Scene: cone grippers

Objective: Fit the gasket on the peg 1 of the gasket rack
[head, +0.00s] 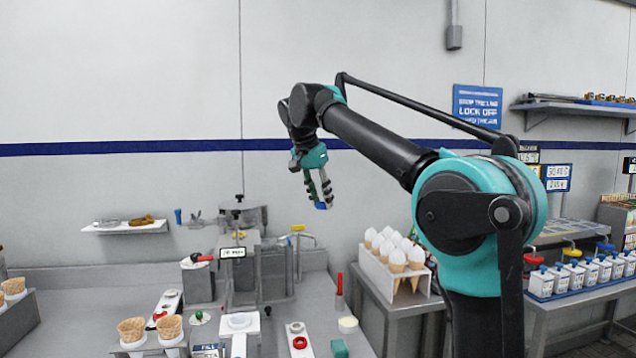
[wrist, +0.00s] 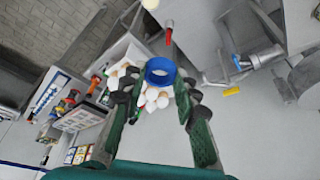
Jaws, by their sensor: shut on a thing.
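A blue ring, the gasket (wrist: 160,62), sits between the fingertips of my gripper (wrist: 160,79) in the wrist view. In the head view my gripper (head: 319,197) points down, shut on the gasket (head: 321,206), high above the bench. A narrow white plate (head: 298,332) with a red ring on it lies on the bench below, near the front. A similar plate (head: 166,307) with a red piece lies further left. I cannot tell which plate is the gasket rack, and no peg 1 label is readable.
A grey machine (head: 245,265) stands left of and below my gripper. A box of white-topped cones (head: 393,277) stands to the right. A red upright piece (head: 339,295) and a green block (head: 339,348) are on the bench. The air around my gripper is clear.

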